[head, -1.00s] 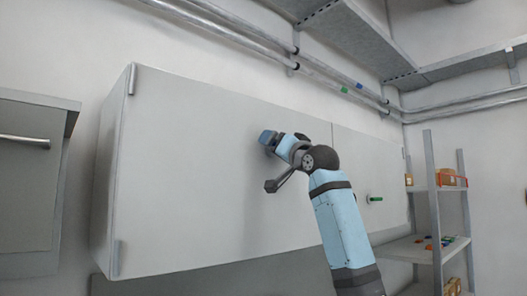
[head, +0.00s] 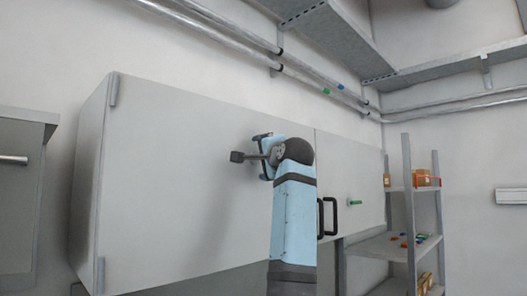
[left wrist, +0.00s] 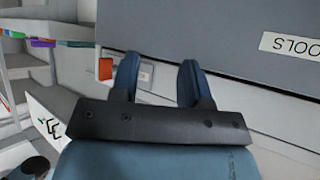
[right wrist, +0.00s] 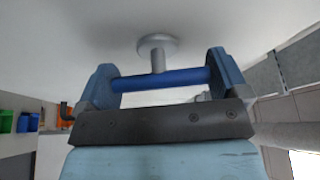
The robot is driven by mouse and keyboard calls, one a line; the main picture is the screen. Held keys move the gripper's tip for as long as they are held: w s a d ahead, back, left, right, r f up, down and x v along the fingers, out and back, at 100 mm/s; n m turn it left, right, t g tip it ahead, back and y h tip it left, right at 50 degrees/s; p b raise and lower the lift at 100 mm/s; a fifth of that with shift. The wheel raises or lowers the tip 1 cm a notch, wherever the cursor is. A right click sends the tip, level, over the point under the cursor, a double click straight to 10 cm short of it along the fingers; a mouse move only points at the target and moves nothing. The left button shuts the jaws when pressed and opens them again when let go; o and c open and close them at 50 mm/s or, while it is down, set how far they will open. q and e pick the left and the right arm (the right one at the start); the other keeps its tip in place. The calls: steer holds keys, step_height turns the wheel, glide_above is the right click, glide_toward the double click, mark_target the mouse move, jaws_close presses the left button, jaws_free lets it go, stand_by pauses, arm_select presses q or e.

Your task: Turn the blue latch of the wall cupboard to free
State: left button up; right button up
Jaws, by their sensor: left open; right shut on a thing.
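The wall cupboard (head: 190,185) is pale grey, with its doors shut. My right gripper (head: 263,156) is at the left door, near that door's right edge. In the right wrist view my right gripper (right wrist: 160,66) is shut on the blue latch (right wrist: 165,80), a bar on a round grey stem, with one finger at each end. In the head view the gripper hides the latch. My left gripper (left wrist: 159,72) is open and empty in the left wrist view, away from the cupboard; it is not in the head view.
A green latch (head: 355,202) is on the right door. Black handles (head: 321,218) show beside my right arm. A shelf rack (head: 412,210) stands at the right. Pipes (head: 300,75) run above. My left gripper is near a grey surface (left wrist: 225,45) labelled TOOLS.

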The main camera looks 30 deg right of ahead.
steer(key=shift+m+g+p, duration=0.6)
steer(key=shift+m+p, duration=0.3)
steer(key=shift+m, duration=0.5)
steer(key=o, duration=0.9)
steer(key=shift+o, duration=0.2)
